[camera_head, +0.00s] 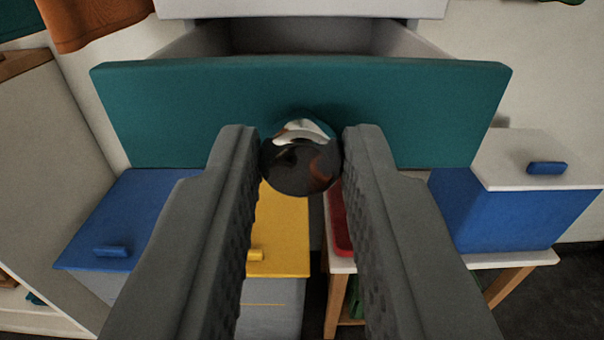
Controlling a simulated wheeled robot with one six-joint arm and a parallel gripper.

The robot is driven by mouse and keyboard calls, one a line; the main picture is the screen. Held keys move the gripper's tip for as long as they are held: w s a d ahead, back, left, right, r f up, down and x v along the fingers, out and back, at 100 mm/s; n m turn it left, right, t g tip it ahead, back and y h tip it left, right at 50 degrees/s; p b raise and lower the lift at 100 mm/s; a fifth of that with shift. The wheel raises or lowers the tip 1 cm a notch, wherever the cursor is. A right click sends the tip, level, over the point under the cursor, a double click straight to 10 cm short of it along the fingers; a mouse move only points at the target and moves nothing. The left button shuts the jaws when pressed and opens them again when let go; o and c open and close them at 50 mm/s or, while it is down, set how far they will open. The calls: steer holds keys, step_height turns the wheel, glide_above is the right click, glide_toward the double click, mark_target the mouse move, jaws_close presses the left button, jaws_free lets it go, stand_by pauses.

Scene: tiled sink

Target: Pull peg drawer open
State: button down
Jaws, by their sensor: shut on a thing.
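The peg drawer has a teal front (420,110) and stands partly pulled out, with its pale grey inside showing behind the front's top edge. The drawer's lower parts are hidden behind the front.
Below left are a blue-lidded box (135,215) and a yellow-lidded box (285,235). At right, a blue box with a white lid (540,165) stands on a small wooden-legged table (505,285). A pale cabinet side (50,170) is at left. An orange cloth (90,20) hangs upper left.

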steer(key=s, duration=0.3)
steer(key=shift+s, duration=0.25)
steer(key=c, duration=1.2)
jaws_free()
steer(key=shift+c, duration=0.2)
steer(key=s, duration=1.7)
steer(key=shift+s, duration=0.2)
